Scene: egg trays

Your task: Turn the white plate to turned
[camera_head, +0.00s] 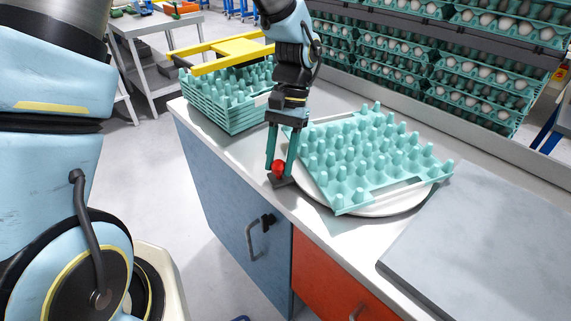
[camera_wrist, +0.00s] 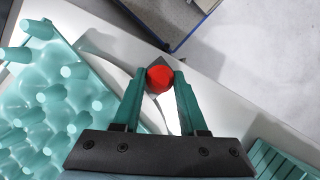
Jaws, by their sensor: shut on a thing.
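The white plate (camera_head: 390,208) is round and lies flat on the counter, mostly hidden under a single empty teal egg tray (camera_head: 362,152). A red round knob (camera_head: 278,169) sits at the plate's left side, by the counter's front edge, with a dark grey piece (camera_head: 281,182) below it. My gripper (camera_head: 281,165) points down with its two teal fingers closed on the knob. In the wrist view the red knob (camera_wrist: 159,79) is between the fingertips, with the egg tray (camera_wrist: 50,110) to the left. How the knob joins the plate is hidden.
A stack of teal trays (camera_head: 228,105) stands behind and left of my gripper, beside a yellow frame (camera_head: 232,54). Racks of egg-filled trays (camera_head: 480,72) line the back. A grey slab (camera_head: 490,245) lies right of the plate.

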